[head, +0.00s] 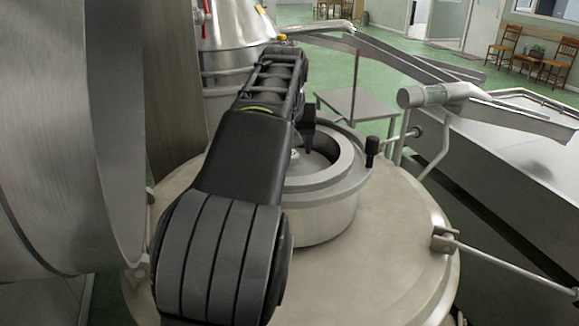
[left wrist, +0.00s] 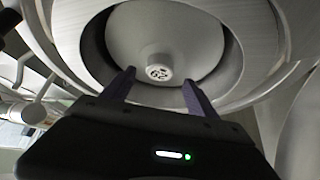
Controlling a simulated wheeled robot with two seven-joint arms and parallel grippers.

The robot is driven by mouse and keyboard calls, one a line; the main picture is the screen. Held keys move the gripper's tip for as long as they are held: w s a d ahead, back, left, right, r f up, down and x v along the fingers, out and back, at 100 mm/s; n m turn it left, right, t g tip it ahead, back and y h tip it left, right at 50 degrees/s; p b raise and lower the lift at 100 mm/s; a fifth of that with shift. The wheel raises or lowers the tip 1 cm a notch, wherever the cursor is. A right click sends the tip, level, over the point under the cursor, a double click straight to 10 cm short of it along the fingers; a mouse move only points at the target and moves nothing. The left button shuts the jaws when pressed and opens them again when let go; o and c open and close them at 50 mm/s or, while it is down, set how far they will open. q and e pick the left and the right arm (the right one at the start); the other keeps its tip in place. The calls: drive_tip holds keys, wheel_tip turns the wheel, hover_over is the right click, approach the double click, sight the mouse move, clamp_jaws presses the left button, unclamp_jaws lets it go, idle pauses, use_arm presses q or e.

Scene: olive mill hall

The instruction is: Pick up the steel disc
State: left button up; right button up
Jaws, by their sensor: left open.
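The steel disc seems to be the pale round piece (head: 313,162) inside the raised steel collar (head: 325,210) on the big round vessel lid; my arm hides much of it in the head view. In the left wrist view the round piece (left wrist: 165,35) shows a small knob with dark holes at its centre. My left gripper (left wrist: 157,77) is open, with its two fingers apart on either side of the knob in that view. In the head view the left gripper (head: 305,138) is over the collar, partly hidden by the arm. Contact cannot be made out. My right gripper is not in view.
The vessel lid (head: 370,260) carries a black-knobbed handle (head: 371,150) beside the collar. A large steel drum (head: 60,130) stands close on the left. A steel pipe and chute (head: 450,95) cross behind, and a long trough (head: 500,160) lies on the right.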

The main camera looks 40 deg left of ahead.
use_arm(q)
drive_tip(key=x, duration=0.3)
drive_tip(key=shift+f, duration=0.2)
drive_tip(key=shift+c, duration=0.6)
clamp_jaws()
idle(0.3)
drive_tip(key=shift+r, duration=0.1)
